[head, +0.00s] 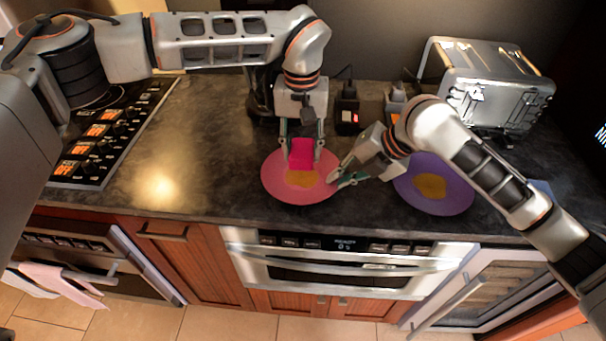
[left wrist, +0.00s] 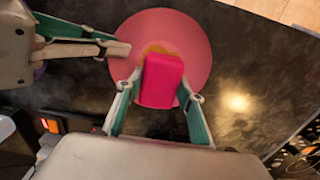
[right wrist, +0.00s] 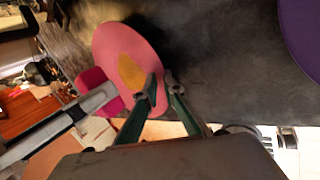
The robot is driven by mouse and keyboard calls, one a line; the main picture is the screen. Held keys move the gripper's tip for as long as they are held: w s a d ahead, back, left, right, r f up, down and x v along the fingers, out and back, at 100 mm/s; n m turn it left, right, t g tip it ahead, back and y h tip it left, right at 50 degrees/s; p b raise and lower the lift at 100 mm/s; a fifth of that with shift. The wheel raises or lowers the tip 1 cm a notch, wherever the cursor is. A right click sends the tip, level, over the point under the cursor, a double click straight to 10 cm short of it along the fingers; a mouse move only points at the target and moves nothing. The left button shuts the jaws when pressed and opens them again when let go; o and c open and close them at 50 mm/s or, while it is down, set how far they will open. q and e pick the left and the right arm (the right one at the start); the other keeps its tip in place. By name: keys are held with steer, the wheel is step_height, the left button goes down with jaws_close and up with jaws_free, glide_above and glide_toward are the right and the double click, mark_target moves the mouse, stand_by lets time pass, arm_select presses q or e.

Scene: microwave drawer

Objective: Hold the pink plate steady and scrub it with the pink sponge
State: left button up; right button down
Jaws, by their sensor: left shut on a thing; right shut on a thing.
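The pink plate (head: 279,187) lies on the dark counter with a yellow-brown patch (head: 298,179) at its middle. My left gripper (head: 303,152) is shut on the bright pink sponge (head: 302,153), over the upper middle of the plate; the sponge partly covers the patch. Whether the sponge touches the plate is hard to tell. The left wrist view shows the sponge (left wrist: 162,80) between both fingers. My right gripper (head: 340,180) is shut on the pink plate's right rim. In the right wrist view its fingers (right wrist: 163,90) meet at the plate's (right wrist: 112,45) edge.
A purple plate (head: 456,197) with a similar patch lies to the right, partly under my right arm. A silver toaster (head: 485,85) stands at the back right. A stove (head: 100,140) is at the left. The counter (head: 195,165) left of the pink plate is clear.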

mark_target(302, 174)
arm_select(q)
steer(key=shift+f, duration=2.15)
steer(key=shift+f, duration=0.65)
steer(key=shift+w, duration=0.4)
steer(key=shift+s+r, duration=0.1)
steer(key=shift+s, duration=0.8)
steer(key=shift+w, duration=0.9)
steer(key=shift+a, duration=0.1)
steer(key=shift+s, duration=0.15)
